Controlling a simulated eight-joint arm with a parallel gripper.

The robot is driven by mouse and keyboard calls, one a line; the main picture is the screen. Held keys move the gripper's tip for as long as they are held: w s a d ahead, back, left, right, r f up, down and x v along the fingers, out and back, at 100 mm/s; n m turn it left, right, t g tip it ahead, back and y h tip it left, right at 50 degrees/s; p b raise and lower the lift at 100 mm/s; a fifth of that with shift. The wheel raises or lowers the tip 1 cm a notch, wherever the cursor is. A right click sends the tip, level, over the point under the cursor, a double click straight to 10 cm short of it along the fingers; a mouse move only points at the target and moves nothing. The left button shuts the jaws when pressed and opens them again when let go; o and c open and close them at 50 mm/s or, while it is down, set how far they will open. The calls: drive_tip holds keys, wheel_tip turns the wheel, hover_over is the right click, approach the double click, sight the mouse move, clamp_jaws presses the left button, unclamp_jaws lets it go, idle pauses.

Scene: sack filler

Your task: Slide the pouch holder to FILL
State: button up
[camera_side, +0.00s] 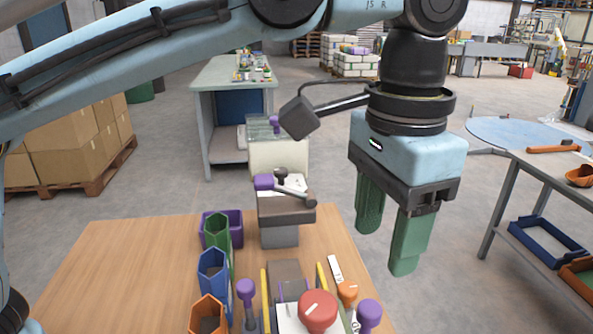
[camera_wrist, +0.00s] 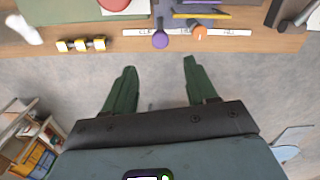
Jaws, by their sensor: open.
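My gripper (camera_side: 386,250) is open and empty, its two green fingers hanging in the air beyond the table's right edge. In the wrist view the gripper (camera_wrist: 158,66) points toward the table edge, with bare floor between its fingers. A white label strip (camera_wrist: 233,32) runs along that edge; its small lettering is hard to read, and the right-hand word looks like FILL. An orange knob (camera_wrist: 200,33) and a purple knob (camera_wrist: 160,40) stand at the strip. The side view also shows the orange knob (camera_side: 347,291) and purple knob (camera_side: 369,315). I cannot tell which part is the pouch holder.
A large red knob (camera_side: 318,310) sits left of the purple knob. Green (camera_side: 217,232), blue (camera_side: 214,275) and orange (camera_side: 207,312) hexagonal cups stand on the wooden table (camera_side: 120,270). A machine (camera_side: 285,212) with a purple-tipped lever stands behind. A side table (camera_side: 545,160) is at right.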

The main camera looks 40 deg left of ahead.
sight(370, 306)
wheel_tip(370, 306, down, 10)
drive_tip(key=shift+f, duration=0.15)
idle(0.4)
drive_tip(key=shift+c, duration=0.2)
clamp_jaws()
drive_tip(key=shift+a, duration=0.1)
